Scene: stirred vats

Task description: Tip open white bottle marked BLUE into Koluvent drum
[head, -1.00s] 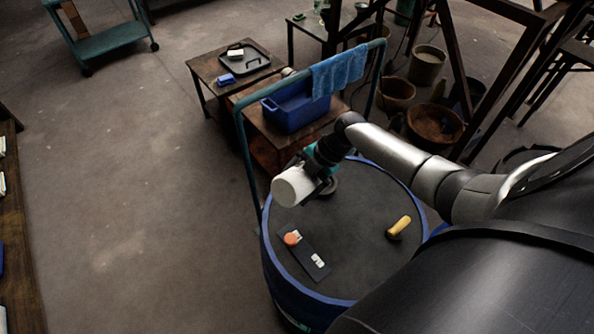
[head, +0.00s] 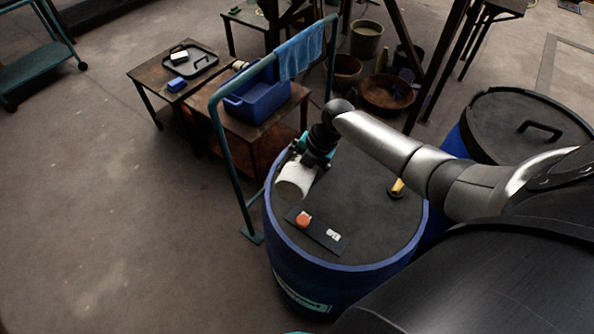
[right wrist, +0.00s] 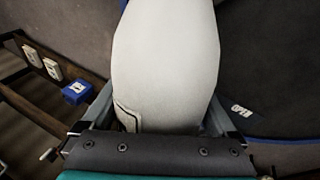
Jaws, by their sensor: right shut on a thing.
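My right gripper (head: 308,158) is shut on a white bottle (head: 293,183) above the left part of a blue drum (head: 284,228). The bottle looks tilted, its wide pale end towards the lower left. It also fills the middle of the right wrist view (right wrist: 168,60), where a corner of its label shows; no wording is readable. I cannot make out its mouth. The drum has a dark flat top and a pale label low on its side, too small to read. My left gripper is not in view.
On the drum top lie a dark strip (head: 325,236) with an orange round piece (head: 303,219) and a yellow piece (head: 396,188). A teal rail (head: 226,150) stands behind left. A second, lidded drum (head: 500,125) stands right. A blue tub (head: 258,100) sits beyond. Floor at left is clear.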

